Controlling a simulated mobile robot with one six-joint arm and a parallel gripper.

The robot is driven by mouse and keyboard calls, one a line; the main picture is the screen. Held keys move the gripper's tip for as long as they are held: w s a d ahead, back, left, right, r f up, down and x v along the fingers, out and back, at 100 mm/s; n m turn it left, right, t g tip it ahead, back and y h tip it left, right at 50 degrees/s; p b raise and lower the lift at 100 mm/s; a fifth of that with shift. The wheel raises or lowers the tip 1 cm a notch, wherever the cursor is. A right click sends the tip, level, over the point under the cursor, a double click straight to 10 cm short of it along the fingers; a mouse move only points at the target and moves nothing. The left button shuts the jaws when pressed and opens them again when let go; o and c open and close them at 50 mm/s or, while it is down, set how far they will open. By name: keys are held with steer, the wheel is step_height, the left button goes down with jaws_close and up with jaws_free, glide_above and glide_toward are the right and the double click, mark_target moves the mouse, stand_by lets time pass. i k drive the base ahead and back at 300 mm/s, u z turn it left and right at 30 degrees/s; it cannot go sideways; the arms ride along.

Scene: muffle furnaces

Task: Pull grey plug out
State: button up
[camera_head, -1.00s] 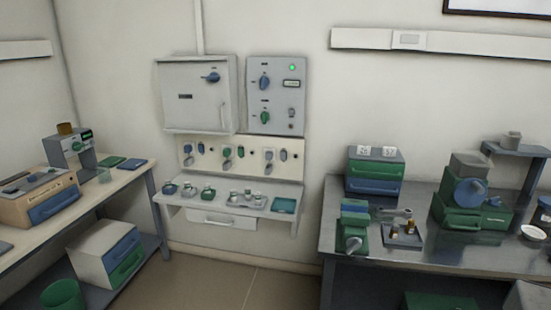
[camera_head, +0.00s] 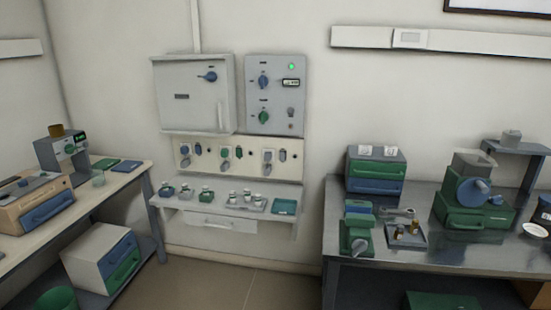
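A cream socket strip (camera_head: 210,164) runs along the wall below two grey boxes. Several plug-like fittings sit in it. One grey one hangs at its left (camera_head: 185,160), a green-topped one with a grey lower part is in the middle (camera_head: 225,155), and an all-grey one is further right (camera_head: 268,160). The grey plug at the right looks seated in the strip. The fittings are small, so I cannot be sure which is the task's grey plug. My gripper is not in view.
A shelf (camera_head: 222,222) below the strip carries small blue, green and grey fittings and a teal tray (camera_head: 285,207). A bench (camera_head: 300,250) with green and blue devices stands to the right. A table (camera_head: 120,180) stands to the left. The floor between is clear.

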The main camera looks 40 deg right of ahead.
mark_target(267, 155)
steer(key=u, duration=0.05)
steer(key=i, duration=1)
steer(key=z, duration=0.05)
